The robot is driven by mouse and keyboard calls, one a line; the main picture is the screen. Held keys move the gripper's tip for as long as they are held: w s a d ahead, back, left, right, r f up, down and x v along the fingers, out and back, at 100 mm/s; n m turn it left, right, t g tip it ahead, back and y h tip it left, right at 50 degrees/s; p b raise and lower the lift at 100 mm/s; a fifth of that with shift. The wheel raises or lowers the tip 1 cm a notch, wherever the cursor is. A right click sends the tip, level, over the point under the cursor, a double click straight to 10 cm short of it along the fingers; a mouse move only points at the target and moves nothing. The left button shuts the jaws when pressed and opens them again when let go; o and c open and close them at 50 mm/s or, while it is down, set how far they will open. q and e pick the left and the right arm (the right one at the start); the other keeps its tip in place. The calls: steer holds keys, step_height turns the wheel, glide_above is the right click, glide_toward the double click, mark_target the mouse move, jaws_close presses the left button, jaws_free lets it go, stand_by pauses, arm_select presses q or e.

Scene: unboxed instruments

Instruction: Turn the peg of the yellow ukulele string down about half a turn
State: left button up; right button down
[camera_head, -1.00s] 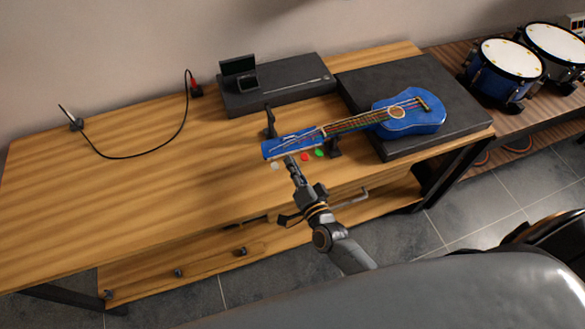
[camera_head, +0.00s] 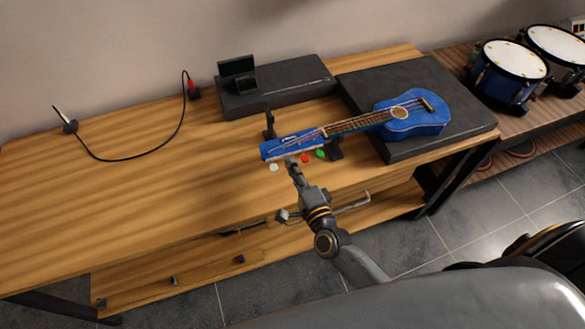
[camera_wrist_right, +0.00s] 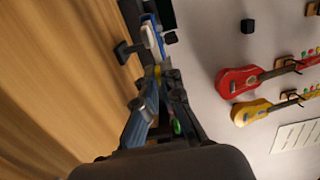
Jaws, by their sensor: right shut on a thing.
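The blue ukulele (camera_head: 412,118) lies with its body on a black block and its neck pointing left. Its blue headstock (camera_head: 285,148) is at the left end. Along the headstock's near edge show a white peg (camera_head: 274,167), a red peg (camera_head: 305,158) and a green peg (camera_head: 320,153). My right gripper (camera_head: 291,163) is shut at the gap between white and red, on the yellow peg. In the right wrist view, a bit of the yellow peg (camera_wrist_right: 157,71) shows between the fingertips; the fingers hide most of it. My left gripper is not in view.
A dark stand (camera_head: 336,150) supports the neck. The black block (camera_head: 450,135) is under the body. A flat black case (camera_head: 275,95) stands behind. A cable (camera_head: 130,158) lies at the left. Drums (camera_head: 508,72) stand at the right. The table's left half is mostly clear.

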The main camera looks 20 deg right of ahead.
stand_by(0.3)
steer(key=c, duration=1.5)
jaws_free()
steer(key=shift+s, duration=0.1)
steer(key=s+d, duration=0.1)
steer(key=s, duration=1)
steer(key=shift+s+d, duration=0.15)
steer(key=shift+s, duration=0.25)
